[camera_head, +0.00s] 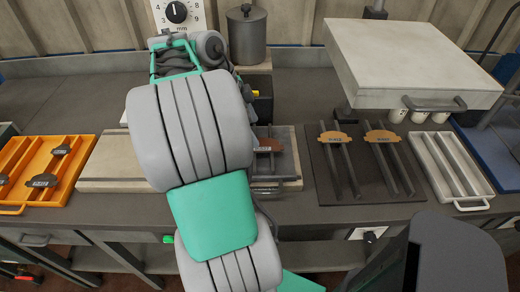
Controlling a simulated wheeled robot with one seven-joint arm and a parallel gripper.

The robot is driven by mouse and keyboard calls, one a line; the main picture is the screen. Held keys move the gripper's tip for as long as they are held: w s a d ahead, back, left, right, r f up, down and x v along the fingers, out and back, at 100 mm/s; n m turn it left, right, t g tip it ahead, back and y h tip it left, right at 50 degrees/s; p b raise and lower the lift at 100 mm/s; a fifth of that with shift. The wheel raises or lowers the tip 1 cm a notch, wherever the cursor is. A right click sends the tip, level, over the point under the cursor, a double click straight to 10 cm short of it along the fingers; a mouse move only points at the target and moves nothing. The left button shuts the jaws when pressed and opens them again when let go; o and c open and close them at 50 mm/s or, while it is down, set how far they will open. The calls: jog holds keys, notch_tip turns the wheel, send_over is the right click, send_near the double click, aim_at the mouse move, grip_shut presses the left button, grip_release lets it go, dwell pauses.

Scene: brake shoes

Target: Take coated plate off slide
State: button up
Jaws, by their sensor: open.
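A dark brown plate (269,145) lies on a grey slide (288,169) just right of my arm; I take it to be the coated plate. The slide has rails and a bar handle at its front, and my arm hides its left part. My arm's grey and green links cross the left-centre of the view and rise above the bench. My gripper itself does not show; the arm links seem to hide it. I cannot tell how far it is from the plate.
An orange tray (75,152) with several dark pieces lies left. A dark rack (325,187) bears two tan labelled plates (335,137) (381,136). Right of it is an empty pale tray (451,166). A thick hooded box (412,62) overhangs behind; a grey pot (247,36) stands at the back.

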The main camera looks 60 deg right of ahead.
aim_at(262, 144)
jog(key=x, duration=0.5)
jog(key=shift+w+d+f+b, duration=0.1)
jog(key=shift+d+f+b, duration=0.05)
jog(key=shift+f+b, duration=0.2)
jog(key=shift+r, duration=0.1)
grip_shut()
dwell(0.3)
